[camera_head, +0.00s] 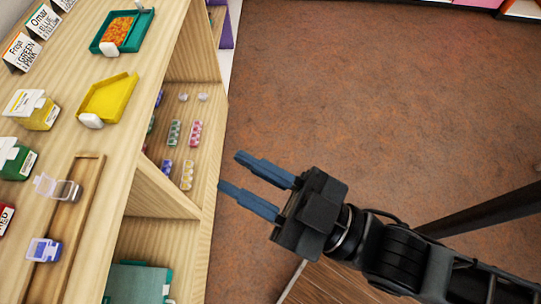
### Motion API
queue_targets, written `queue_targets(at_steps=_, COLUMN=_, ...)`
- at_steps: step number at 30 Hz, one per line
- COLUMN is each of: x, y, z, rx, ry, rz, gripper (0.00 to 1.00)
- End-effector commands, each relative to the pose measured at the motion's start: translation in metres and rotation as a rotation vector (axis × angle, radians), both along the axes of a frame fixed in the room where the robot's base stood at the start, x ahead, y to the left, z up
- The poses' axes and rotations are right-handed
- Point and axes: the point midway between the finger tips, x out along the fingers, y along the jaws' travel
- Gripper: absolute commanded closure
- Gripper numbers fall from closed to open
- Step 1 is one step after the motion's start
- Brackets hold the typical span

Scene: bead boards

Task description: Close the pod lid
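A small clear pod (69,191) sits in a long wooden tray (88,172) on the shelf top, and its clear lid (45,184) is tipped open to the left. A small blue pod (43,250) is farther down the same tray; I cannot tell for sure whether its lid is fully shut. My gripper (231,172) has two blue fingers spread apart with nothing between them. It is over the brown floor to the right of the shelf, well apart from both pods.
Yellow (37,110), green (16,159) and red (5,217) tubs stand left of the tray. A yellow scoop tray (108,98) and a teal tray (104,44) with orange beads lie farther back. Bead strips fill the lower shelf (207,130). The floor (370,100) is open.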

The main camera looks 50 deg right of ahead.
Motion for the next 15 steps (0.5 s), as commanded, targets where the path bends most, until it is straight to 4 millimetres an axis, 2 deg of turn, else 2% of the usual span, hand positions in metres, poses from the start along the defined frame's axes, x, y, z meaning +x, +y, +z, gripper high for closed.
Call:
queue_targets(at_steps=6, x=-0.015, y=-0.016, z=-0.008, rx=0.013, ry=0.084, rz=-0.027, gripper=0.70)
queue_targets(at_steps=15, x=-0.018, y=-0.020, z=-0.010, rx=0.017, ry=0.105, rz=-0.033, gripper=0.70)
